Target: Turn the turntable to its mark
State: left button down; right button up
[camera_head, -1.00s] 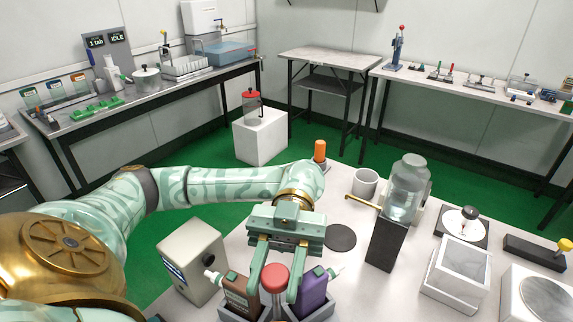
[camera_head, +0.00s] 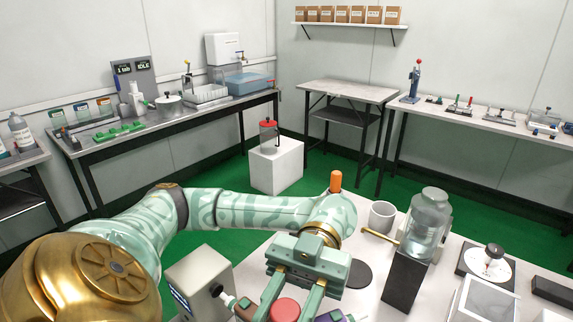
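A white disc with a black knob (camera_head: 492,262) sits on a dark square plate on the near table, at the right; it may be the turntable, but I see no clear mark on it. My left gripper (camera_head: 288,302) is at the bottom centre, well to the left of that disc, pointing down. Its two fingers are apart, on either side of a round red top (camera_head: 285,310). I cannot tell whether they touch it. The fingertips are cut off by the frame's lower edge. My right gripper is not in view.
Side benches with equipment line the walls.

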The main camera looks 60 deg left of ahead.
pick_arm(q)
jog(key=c, duration=1)
grip_release()
jog(key=shift+r, duration=0.1)
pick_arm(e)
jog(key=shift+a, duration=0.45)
pick_arm(q)
jog(key=shift+w+a, duration=0.15)
jog(key=shift+w, duration=0.15)
jog(key=b+v, duration=0.1)
jog(key=v, duration=0.1)
jog(key=b+v, duration=0.2)
jog(key=v, duration=0.1)
jog(key=shift+w+a+f, duration=0.1)
jog(key=shift+w+f, duration=0.2)
jog(key=shift+w, duration=0.05)
jog(key=shift+w+a+r, duration=0.25)
jog(key=shift+w+a, duration=0.15)
jog(key=shift+w, duration=0.1)
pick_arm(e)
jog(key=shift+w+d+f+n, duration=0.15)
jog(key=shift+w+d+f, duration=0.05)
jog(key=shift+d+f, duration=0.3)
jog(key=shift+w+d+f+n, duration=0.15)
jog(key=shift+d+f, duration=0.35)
